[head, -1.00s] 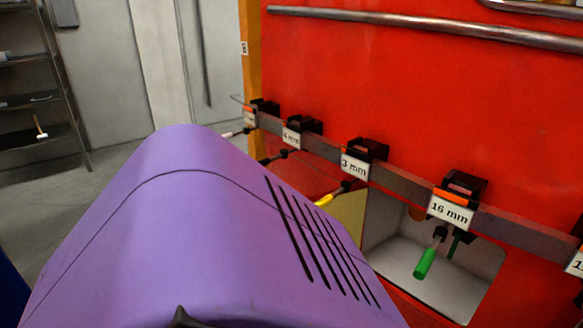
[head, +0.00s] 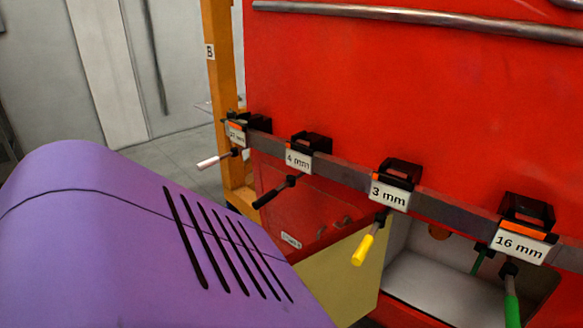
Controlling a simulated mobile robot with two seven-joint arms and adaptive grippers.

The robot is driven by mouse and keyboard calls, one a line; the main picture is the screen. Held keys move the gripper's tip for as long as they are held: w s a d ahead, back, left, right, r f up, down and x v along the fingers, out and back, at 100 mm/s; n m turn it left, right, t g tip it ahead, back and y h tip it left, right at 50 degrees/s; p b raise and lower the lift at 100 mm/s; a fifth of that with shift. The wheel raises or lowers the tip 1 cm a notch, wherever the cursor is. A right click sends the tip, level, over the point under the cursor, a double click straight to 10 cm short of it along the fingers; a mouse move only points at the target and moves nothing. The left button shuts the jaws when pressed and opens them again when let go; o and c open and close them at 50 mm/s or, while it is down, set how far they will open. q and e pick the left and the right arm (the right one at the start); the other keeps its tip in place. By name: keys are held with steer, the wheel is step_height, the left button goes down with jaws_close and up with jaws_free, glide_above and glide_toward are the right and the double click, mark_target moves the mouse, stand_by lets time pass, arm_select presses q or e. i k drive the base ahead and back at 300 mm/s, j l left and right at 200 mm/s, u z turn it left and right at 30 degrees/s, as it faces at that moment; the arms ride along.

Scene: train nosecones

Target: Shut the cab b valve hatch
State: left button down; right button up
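The red cab wall (head: 400,95) fills the right of the head view, beside an orange post (head: 222,100) marked "B". Low in the wall is an open recess with a pale interior (head: 440,290). A pale yellow panel (head: 345,275) stands at the recess's left side and looks like the hatch swung open. Its hinge and lower edge are hidden or cut off. A red surface with a small label (head: 291,240) is to its left. Neither of my grippers is in view.
A large purple slotted shell (head: 110,240) fills the lower left and hides part of the floor. A rail (head: 340,167) with several tagged tools crosses the red wall. The yellow-handled tool (head: 363,250) hangs in front of the panel. Grey floor shows behind the post.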

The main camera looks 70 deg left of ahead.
mark_target(347, 293)
steer(key=k+j, duration=0.1)
steer(key=j, duration=0.25)
steer(key=k+j+u, duration=0.1)
steer(key=j, duration=0.25)
steer(key=k+j, duration=0.1)
steer(key=j, duration=0.25)
steer(key=j+z, duration=0.15)
steer(key=j, duration=0.35)
steer(key=k+j+z, duration=0.1)
steer(key=j, duration=0.4)
steer(key=k, duration=0.05)
